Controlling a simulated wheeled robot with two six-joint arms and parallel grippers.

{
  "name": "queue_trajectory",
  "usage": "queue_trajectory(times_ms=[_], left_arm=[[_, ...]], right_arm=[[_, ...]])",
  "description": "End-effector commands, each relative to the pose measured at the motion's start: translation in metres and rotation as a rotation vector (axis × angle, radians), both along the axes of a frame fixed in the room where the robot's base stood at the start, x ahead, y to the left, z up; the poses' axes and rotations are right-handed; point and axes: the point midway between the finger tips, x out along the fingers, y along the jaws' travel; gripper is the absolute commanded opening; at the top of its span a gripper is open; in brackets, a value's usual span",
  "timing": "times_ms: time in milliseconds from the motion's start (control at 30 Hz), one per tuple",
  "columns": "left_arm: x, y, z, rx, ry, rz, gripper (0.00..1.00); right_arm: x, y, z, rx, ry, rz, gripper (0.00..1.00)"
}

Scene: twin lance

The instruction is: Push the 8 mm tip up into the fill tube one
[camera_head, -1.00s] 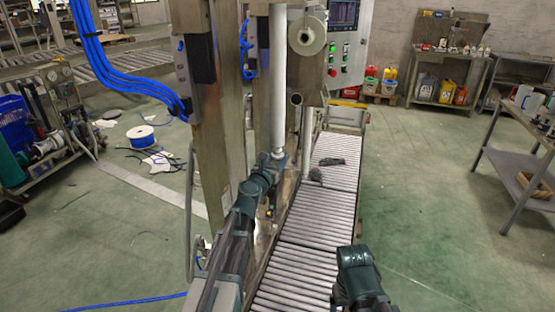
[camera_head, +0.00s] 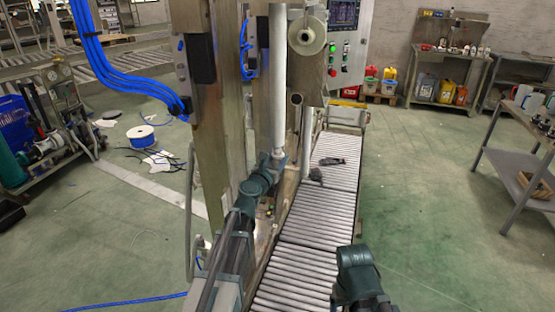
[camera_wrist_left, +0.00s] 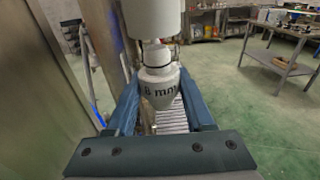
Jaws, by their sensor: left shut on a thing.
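The 8 mm tip (camera_wrist_left: 159,88) is a pale grey nozzle marked "8 mm", with a narrower collar and a dark wire loop at its top. My left gripper (camera_wrist_left: 160,98) is shut on it, one finger on each side, and holds it upright. The white fill tube (camera_head: 278,85) hangs vertically above; its lower end also shows in the left wrist view (camera_wrist_left: 154,18). In the head view my left gripper (camera_head: 277,158) is small, just under the tube. My right gripper is out of view.
A steel post (camera_head: 222,110) stands close left of the tube. A roller conveyor (camera_head: 310,215) runs below and to the right, with dark objects (camera_head: 326,168) on it. A control panel (camera_head: 345,50) is behind. Blue hoses (camera_head: 125,85) hang at the left.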

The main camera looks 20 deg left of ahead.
Motion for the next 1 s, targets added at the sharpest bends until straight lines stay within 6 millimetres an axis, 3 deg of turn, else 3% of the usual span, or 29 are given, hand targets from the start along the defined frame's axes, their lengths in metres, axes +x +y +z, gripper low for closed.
queue_trajectory(times_ms=[1000], left_arm=[[0.0, 0.0, 0.017, 0.0, 0.0, 0.0, 0.0]], right_arm=[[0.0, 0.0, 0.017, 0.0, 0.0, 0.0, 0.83]])
